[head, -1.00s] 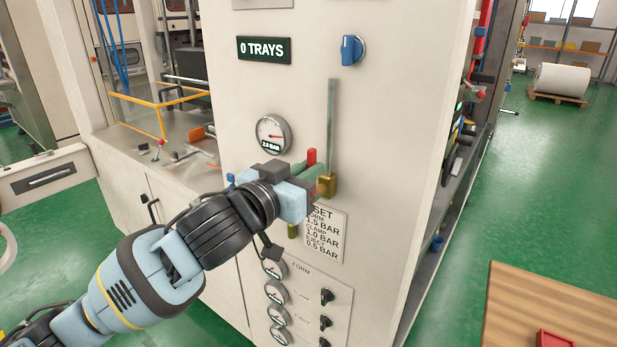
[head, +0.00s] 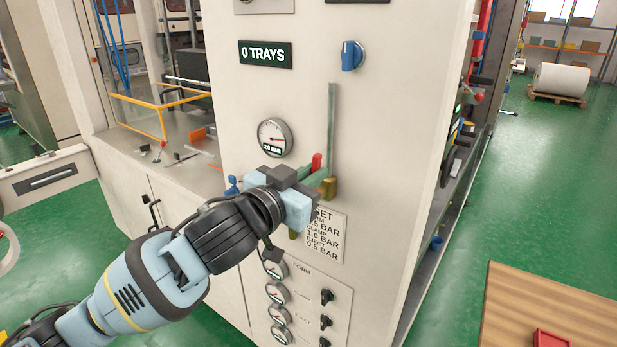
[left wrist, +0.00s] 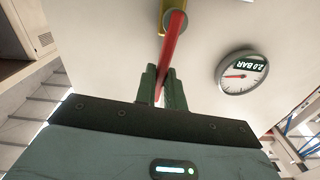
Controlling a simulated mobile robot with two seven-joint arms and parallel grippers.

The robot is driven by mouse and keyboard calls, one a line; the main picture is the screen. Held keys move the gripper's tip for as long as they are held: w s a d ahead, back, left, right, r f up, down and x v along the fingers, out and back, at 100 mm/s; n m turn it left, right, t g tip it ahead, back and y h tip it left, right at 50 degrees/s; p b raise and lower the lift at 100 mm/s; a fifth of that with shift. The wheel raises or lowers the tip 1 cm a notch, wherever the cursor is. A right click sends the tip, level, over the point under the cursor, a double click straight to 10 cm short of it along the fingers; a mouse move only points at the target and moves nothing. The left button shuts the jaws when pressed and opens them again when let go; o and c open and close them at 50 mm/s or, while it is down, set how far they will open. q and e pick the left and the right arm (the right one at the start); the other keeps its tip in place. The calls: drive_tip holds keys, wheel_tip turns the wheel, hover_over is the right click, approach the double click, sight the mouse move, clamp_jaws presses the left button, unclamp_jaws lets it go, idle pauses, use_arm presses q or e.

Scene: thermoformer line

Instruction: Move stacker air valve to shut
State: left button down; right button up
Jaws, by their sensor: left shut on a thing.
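The stacker air valve's red lever (head: 317,162) stands out from the panel beside a brass valve body (head: 330,187) at the foot of a vertical grey pipe (head: 331,125). My left gripper (head: 318,178) is at the lever, its green fingers closed on it. In the left wrist view the red lever (left wrist: 174,40) runs between the green fingers (left wrist: 163,88), with part of the brass body (left wrist: 163,8) behind it. My gripper hides part of the valve in the head view. The gauge (head: 274,137) left of the pipe reads 2.0 BAR. My right gripper is not in view.
A blue knob (head: 352,55) and a "0 TRAYS" display (head: 265,54) are above. A printed settings label (head: 326,235) is just below the gripper, with smaller gauges and black knobs lower down. A wooden table (head: 545,310) stands at lower right.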

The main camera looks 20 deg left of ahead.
use_arm(q)
drive_tip(key=shift+s+d+f+m+p, duration=0.1)
drive_tip(key=shift+d+m+p, duration=0.2)
drive_tip(key=shift+m, duration=0.3)
drive_tip(key=shift+s+d+m+p, duration=0.1)
drive_tip(key=shift+d+m+p, duration=0.2)
drive_tip(key=shift+m, duration=0.3)
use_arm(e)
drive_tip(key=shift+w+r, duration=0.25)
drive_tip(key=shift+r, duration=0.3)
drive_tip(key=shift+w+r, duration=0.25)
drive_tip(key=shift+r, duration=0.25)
use_arm(q)
drive_tip(key=m, duration=0.1)
drive_tip(key=d+m+p, duration=0.1)
drive_tip(key=f+m+p, duration=0.1)
drive_tip(key=shift+s+d+m, duration=0.2)
drive_tip(key=shift+s+m, duration=0.1)
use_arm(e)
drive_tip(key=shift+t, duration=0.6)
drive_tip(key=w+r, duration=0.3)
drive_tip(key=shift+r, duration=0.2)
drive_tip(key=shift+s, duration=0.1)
